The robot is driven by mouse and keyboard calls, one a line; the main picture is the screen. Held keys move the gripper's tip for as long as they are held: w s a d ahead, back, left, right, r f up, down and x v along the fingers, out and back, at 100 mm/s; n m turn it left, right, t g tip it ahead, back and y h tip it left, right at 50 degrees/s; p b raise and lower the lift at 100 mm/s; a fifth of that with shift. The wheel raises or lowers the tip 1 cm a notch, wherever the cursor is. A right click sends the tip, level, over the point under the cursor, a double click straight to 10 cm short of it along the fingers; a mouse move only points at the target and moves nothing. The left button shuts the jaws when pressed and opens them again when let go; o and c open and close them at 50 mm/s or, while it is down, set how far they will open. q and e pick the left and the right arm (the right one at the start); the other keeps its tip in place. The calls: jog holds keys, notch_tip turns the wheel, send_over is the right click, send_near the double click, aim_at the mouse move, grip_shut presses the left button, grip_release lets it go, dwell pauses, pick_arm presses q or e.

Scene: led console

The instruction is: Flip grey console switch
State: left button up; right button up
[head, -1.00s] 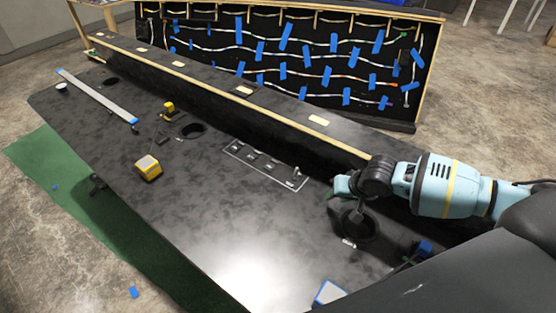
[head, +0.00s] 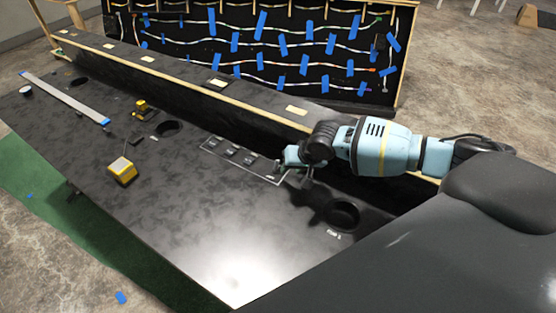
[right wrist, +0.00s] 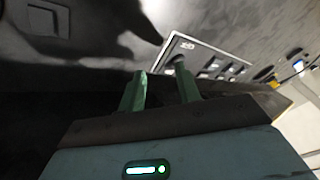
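A switch panel (head: 222,147) with a pale outline lies on the dark console top, with several small grey switches (head: 232,149) in a row. My right gripper (head: 285,168) is at the panel's right end, low over the console. In the right wrist view, its two green fingers (right wrist: 160,85) are apart with nothing seen between them. There the panel (right wrist: 205,58) lies just beyond the fingertips, and the right finger's tip overlaps its near end, close to a switch. I cannot tell whether it touches. My left gripper is not in view.
The console (head: 190,215) has round holes, one (head: 342,213) right of my right gripper. A raised ledge (head: 190,85) runs behind the panel. A yellow box (head: 122,171), a yellow tool (head: 141,106) and a metal bar (head: 65,97) lie left. The front middle is clear.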

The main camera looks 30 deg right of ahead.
aim_at(278, 161)
jog(key=w, duration=0.1)
jog(key=w+a, duration=0.1)
jog(key=w, duration=0.3)
jog(key=shift+a+f+b, duration=0.1)
jog(key=shift+a+b, duration=0.25)
jog(key=shift+b, duration=0.05)
jog(key=shift+w+f, duration=0.25)
jog(key=shift+f, duration=0.2)
jog(key=shift+c, duration=0.4)
grip_shut()
